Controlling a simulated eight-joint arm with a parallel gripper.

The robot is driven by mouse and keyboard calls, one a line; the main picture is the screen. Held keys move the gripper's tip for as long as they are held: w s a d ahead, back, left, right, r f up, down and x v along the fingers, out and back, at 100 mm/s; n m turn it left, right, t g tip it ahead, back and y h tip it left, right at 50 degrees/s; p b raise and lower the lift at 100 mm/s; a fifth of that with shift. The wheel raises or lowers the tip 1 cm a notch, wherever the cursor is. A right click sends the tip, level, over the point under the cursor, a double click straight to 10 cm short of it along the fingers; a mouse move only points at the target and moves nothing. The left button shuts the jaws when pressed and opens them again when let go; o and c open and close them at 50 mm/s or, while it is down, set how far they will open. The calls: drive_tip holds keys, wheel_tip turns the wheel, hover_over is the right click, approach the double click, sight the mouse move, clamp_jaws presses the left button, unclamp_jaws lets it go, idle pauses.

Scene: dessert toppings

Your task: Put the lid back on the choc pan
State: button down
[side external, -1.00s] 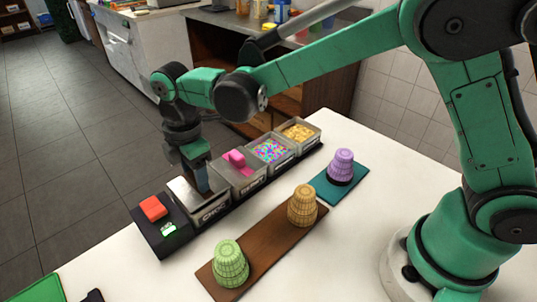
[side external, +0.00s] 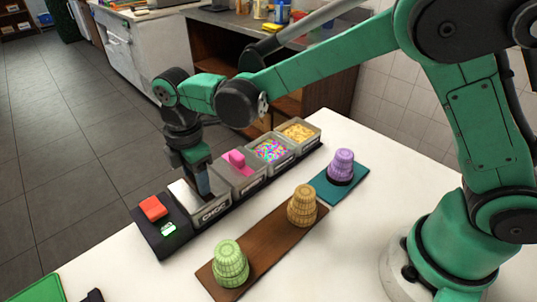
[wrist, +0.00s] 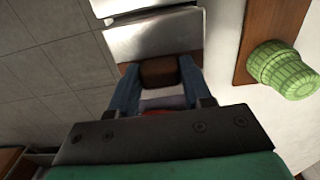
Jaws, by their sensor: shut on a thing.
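The choc pan (side external: 212,212) is a grey container marked CHOC near the left end of a black rack. Its flat silver lid (side external: 183,192) lies over the pan's top; it also shows as a shiny plate in the wrist view (wrist: 152,42). My gripper (side external: 204,187) points down at the lid. In the wrist view its two blue fingers are shut on a brown block-shaped handle (wrist: 160,72) at the lid. The fingers hide part of the lid, and I cannot tell whether it sits fully on the rim.
Beside the choc pan are a pan with a pink scoop (side external: 237,159), a sprinkles pan (side external: 285,158) and a yellow-topping pan (side external: 312,140). A red block (side external: 153,207) sits at the rack's left end. Green (side external: 231,262), tan (side external: 302,205) and purple (side external: 341,165) cup stacks stand in front.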

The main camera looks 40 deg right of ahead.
unclamp_jaws()
drive_tip(key=shift+r, duration=3.55)
drive_tip(key=shift+c, duration=0.2)
clamp_jaws()
drive_tip(key=shift+f, duration=0.25)
drive_tip(key=shift+f, duration=2.25)
